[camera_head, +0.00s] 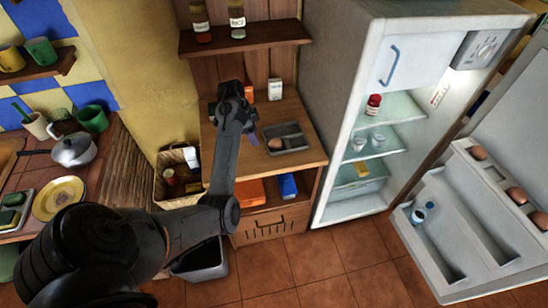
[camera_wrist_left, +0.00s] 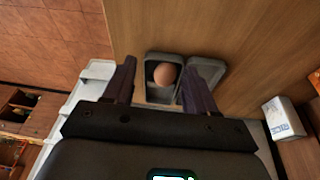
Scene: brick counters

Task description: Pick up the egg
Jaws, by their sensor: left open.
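A brown egg (camera_head: 275,143) sits in one compartment of a small grey tray (camera_head: 296,128) on the wooden shelf counter. In the left wrist view the egg (camera_wrist_left: 165,74) lies in the left compartment of the tray (camera_wrist_left: 205,67), and the right compartment looks empty. My left gripper (camera_head: 254,138) is open, just left of the tray in the head view. In the wrist view the egg appears between the two spread fingers of the gripper (camera_wrist_left: 158,75), apart from both. My right gripper is not in view.
White box (camera_head: 275,89) stands behind the tray. The fridge (camera_head: 335,100) stands open at right, with more eggs (camera_head: 517,195) in its door. A shelf with jars (camera_head: 237,18) hangs above; orange (camera_head: 250,192) and blue (camera_head: 288,186) items lie below the counter.

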